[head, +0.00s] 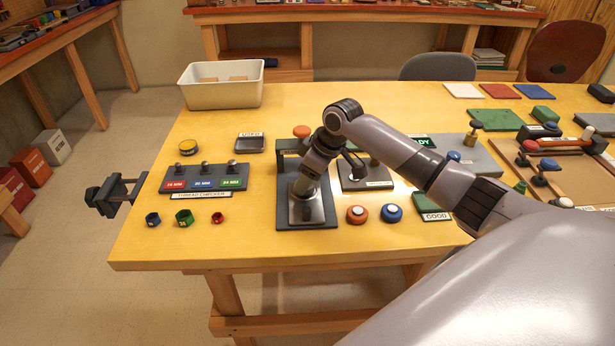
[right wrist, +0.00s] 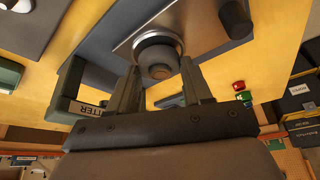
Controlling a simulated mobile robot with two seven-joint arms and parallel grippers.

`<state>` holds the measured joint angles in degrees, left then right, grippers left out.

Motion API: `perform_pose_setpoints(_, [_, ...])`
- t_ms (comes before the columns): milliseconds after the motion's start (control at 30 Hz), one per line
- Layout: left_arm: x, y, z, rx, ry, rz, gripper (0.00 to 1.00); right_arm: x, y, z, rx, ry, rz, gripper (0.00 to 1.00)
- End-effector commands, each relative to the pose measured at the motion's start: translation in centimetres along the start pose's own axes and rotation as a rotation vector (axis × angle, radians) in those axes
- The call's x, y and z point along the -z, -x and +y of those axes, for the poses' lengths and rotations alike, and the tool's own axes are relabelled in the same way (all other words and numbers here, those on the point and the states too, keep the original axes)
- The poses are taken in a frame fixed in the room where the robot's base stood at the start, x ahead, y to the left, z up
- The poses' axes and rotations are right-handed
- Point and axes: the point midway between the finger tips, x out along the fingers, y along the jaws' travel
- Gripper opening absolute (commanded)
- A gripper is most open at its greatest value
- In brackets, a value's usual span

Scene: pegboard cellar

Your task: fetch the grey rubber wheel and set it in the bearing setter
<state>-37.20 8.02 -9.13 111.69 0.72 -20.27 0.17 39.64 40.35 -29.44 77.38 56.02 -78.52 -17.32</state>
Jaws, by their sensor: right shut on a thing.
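My right gripper (head: 304,192) points down over the metal plate of the bearing setter (head: 288,222), a dark blue-grey base with a dark arch and an orange knob at its back. The right wrist view shows its two fingers (right wrist: 160,85) on either side of a round grey piece, which looks like the grey rubber wheel (right wrist: 158,62). The gripper is shut on it. The wheel is at the bearing setter's metal plate (right wrist: 125,46); whether it is fully seated I cannot tell. In the head view the gripper hides the wheel. My left gripper is not in view.
A thread checker board (head: 206,178) with several rings before it stands to the left. An orange disc (head: 357,214) and a blue disc (head: 392,213) lie close by on the right. A cream bin (head: 222,94) stands behind. The table's front strip is clear.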

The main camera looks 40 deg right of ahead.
Motion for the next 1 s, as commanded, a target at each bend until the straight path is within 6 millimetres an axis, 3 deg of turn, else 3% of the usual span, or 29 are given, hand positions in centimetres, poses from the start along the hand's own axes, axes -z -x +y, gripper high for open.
perform_pose_setpoints(667, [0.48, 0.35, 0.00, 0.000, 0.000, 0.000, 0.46, -0.23, -0.55, -0.02, 0.000, 0.000, 0.000, 0.19])
perform_pose_setpoints(700, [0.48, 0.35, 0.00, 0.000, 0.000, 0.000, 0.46, -0.23, -0.55, -0.02, 0.000, 0.000, 0.000, 0.62])
perform_pose_setpoints(767, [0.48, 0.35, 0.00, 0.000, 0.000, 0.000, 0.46, -0.23, -0.55, -0.02, 0.000, 0.000, 0.000, 0.79])
perform_pose_setpoints(967, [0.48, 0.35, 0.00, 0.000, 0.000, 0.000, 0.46, -0.22, -0.54, -0.02, 0.000, 0.000, 0.000, 0.79])
perform_pose_setpoints(1000, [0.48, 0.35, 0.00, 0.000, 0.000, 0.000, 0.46, -0.24, -0.56, -0.03, 0.000, 0.000, 0.000, 0.89])
